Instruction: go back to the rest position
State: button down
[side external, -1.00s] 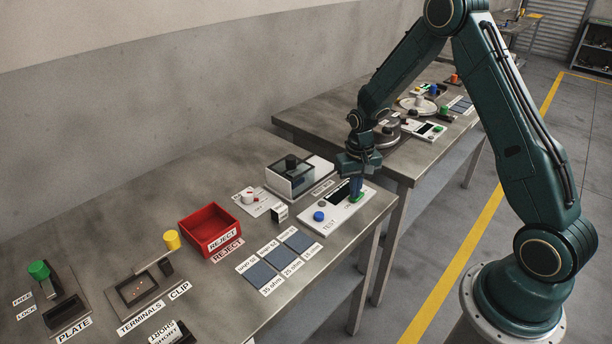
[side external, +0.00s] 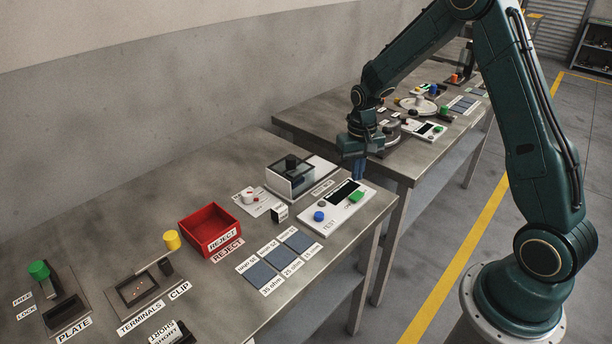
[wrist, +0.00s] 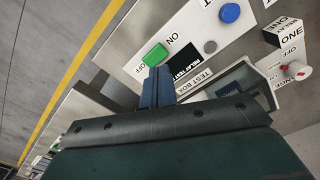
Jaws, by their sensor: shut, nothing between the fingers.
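My gripper (side external: 359,170) is shut and empty. In the side view it hangs above the near bench, behind the white test panel (side external: 334,214). The panel has a blue button (side external: 319,216), a dark display and a green button (side external: 356,196). In the wrist view my gripper's fingers (wrist: 158,80) are together. They appear beside the green button (wrist: 155,54) and in front of the dark display, apart from the button in the side view. The blue button (wrist: 229,13) is at the top of the wrist view.
A clear-lidded test box (side external: 291,178) stands left of the panel. A red reject bin (side external: 208,229), blue pads (side external: 263,273) and labelled fixtures lie on the near bench. The far bench (side external: 300,116) carries several devices. The air above the near bench's left part is free.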

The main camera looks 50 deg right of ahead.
jog(key=shift+r, duration=0.5)
jog(key=s+a+r+n+t, duration=0.1)
jog(key=s+a+r, duration=0.3)
jog(key=r, duration=0.4)
jog(key=s+a+r+n+t, duration=0.2)
jog(key=s+a+r, duration=0.15)
jog(key=r, duration=0.45)
jog(key=s+a+r+n+t, duration=0.1)
jog(key=s+a+r, duration=0.1)
jog(key=s, duration=0.6)
jog(key=s+a+r+n+t, duration=0.1)
jog(key=s+a+r+n, duration=0.1)
jog(key=s, duration=0.6)
jog(key=shift+s+a+r+t, duration=0.3)
jog(key=shift+a+r, duration=0.4)
jog(key=shift+r, duration=0.15)
jog(key=shift+w, duration=0.1)
